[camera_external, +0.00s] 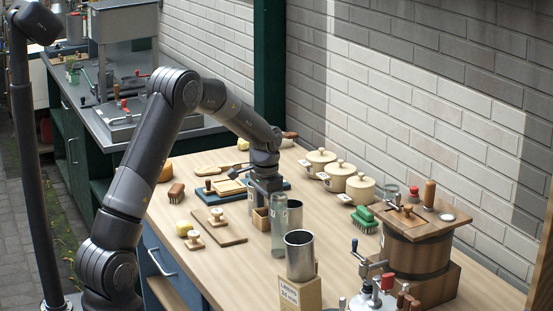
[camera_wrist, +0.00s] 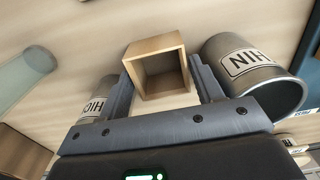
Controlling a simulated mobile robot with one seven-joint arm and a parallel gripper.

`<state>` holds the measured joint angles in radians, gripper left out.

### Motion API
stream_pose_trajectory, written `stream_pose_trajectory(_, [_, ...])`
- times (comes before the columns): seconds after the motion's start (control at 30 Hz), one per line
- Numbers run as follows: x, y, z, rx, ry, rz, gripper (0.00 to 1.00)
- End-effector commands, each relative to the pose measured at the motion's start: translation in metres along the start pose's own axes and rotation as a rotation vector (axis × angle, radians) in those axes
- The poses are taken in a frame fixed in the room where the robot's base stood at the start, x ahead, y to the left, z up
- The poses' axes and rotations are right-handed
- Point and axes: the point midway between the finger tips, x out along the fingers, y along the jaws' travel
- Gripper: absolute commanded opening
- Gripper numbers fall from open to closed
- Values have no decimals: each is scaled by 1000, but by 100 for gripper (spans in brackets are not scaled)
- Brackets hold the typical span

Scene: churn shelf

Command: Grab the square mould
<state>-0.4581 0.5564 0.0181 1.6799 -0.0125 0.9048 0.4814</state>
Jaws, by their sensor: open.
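The square mould is a small, open-topped light wooden box (camera_wrist: 157,46). In the wrist view it appears between the fingertips of my gripper (camera_wrist: 161,68), with its hollow facing the camera. I cannot tell whether the fingers touch it. In the external view the mould (camera_external: 261,219) stands on the table just left of a clear glass bottle. My gripper (camera_external: 267,190) points down close above it, its jaws open. The fingertips are partly hidden in the external view.
Metal cups stand on both sides of the mould, a large right one (camera_wrist: 255,75) and a left one (camera_wrist: 92,98), close to the fingers. The glass bottle (camera_external: 279,228) is close to my gripper. A metal cylinder (camera_external: 300,258) stands nearer the front. Boards lie left.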

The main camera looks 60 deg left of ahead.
Motion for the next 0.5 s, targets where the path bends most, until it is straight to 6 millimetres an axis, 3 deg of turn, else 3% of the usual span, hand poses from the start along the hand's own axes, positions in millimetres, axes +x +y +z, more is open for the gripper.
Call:
stream_pose_trajectory(0.1, [0, 0, 0, 0, 0, 0, 60])
stream_pose_trajectory(0.43, [-1, 0, 0, 0, 0, 0, 33])
stream_pose_trajectory(0.5, [-1, 0, 0, 0, 0, 0, 32])
